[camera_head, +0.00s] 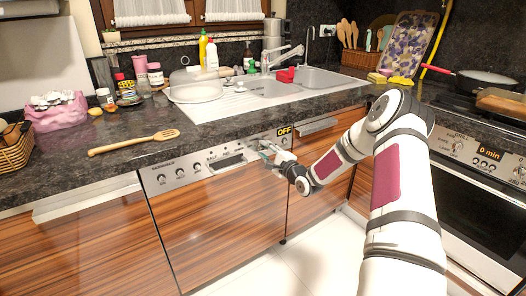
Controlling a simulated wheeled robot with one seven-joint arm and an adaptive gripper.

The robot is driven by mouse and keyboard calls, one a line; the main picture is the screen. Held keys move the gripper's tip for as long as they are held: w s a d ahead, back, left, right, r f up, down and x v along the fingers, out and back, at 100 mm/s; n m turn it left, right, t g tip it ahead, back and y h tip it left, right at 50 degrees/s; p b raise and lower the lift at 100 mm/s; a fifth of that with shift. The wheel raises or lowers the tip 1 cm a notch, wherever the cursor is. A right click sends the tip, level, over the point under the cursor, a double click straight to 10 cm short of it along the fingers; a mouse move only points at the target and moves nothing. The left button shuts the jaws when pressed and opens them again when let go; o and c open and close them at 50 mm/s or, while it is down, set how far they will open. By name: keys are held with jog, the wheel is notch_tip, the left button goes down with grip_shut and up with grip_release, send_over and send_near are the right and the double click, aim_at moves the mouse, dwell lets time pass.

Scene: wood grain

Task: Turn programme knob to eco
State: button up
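The dishwasher (215,215) has a wood-grain door and a silver control panel (185,163) under the dark counter. A small display (284,131) near the panel's right end reads "OFF". Several small round controls (179,173) sit on the panel's left part. My gripper (266,149) is at the right part of the panel, just below and left of the display. A programme knob there is not clearly visible; my gripper covers that spot. Whether it touches a knob, and whether its fingers are open or shut, is too small to tell.
A wooden spoon (135,142) lies on the counter above the panel. The sink (270,86) is behind. An oven (480,195) with its own knobs and a "0 min" display stands at the right. The floor (300,270) before the dishwasher is clear.

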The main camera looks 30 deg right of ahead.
jog(key=shift+c, duration=0.6)
grip_shut()
jog(key=shift+m+p, duration=0.3)
jog(key=shift+m, duration=2)
jog(key=m, duration=0.4)
jog(key=shift+m, duration=0.3)
